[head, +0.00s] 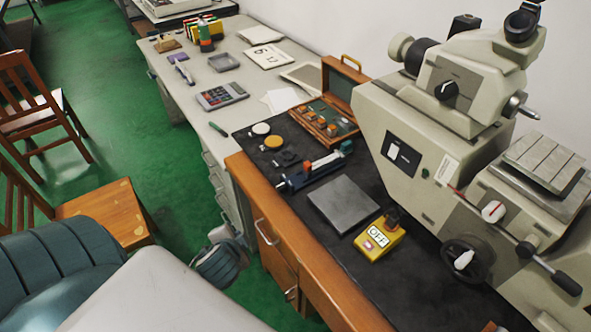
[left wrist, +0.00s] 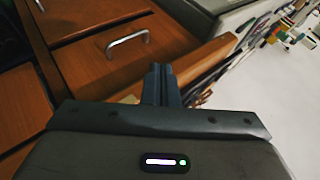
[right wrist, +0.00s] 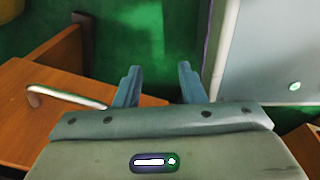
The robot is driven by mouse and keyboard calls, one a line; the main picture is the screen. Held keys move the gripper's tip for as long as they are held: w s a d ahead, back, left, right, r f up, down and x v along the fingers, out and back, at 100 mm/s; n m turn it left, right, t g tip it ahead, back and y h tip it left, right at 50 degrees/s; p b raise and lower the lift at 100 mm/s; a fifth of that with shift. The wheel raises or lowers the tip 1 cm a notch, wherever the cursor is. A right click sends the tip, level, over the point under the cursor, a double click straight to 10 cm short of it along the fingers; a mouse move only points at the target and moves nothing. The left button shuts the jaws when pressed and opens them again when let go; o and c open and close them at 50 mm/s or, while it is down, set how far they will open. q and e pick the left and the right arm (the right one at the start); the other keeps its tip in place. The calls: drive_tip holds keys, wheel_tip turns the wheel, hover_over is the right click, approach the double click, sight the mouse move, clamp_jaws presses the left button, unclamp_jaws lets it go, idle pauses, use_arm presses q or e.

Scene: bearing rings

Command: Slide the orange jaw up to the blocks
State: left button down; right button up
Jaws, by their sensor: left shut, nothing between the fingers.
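A narrow fixture (head: 314,169) with a dark blue base, a pale bar and a green end lies on the black mat. A small red-orange part (head: 308,166) shows on it, probably the jaw; blocks there are too small to make out. My left gripper (left wrist: 161,75) is shut and empty, in front of the wooden cabinet in the left wrist view. My right gripper (right wrist: 158,82) is open and empty, above the green floor beside a wooden front in the right wrist view. I cannot make out either gripper's fingers in the head view, and both are apart from the fixture.
An open wooden case (head: 329,128) with orange-toned pieces stands behind the fixture. A grey plate (head: 344,204) and a yellow OFF box (head: 379,239) lie to its right. A large beige machine (head: 430,150) fills the right. Two discs lie left of the case. The cabinet has protruding handles (head: 265,233).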

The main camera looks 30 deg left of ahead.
use_arm(q)
drive_tip(key=w+a+r+m+t+h, duration=0.1)
drive_tip(key=w+a+r+m+t, duration=0.3)
drive_tip(key=w+r+m+t, duration=0.65)
drive_tip(key=m+g+h+p, duration=0.1)
drive_tip(key=m+g+h, duration=0.65)
drive_tip(key=m, duration=1.75)
approach(305, 168)
drive_tip(key=w+f+h+p, duration=0.1)
drive_tip(key=w+f+t+p, duration=0.1)
drive_tip(key=w+f, duration=0.1)
drive_tip(key=w+d+f+t+h+p, duration=0.1)
drive_tip(key=w, duration=0.1)
drive_tip(key=shift+f+n+h, duration=0.15)
drive_tip(key=shift+n+h, duration=0.1)
drive_tip(key=shift+h, duration=0.1)
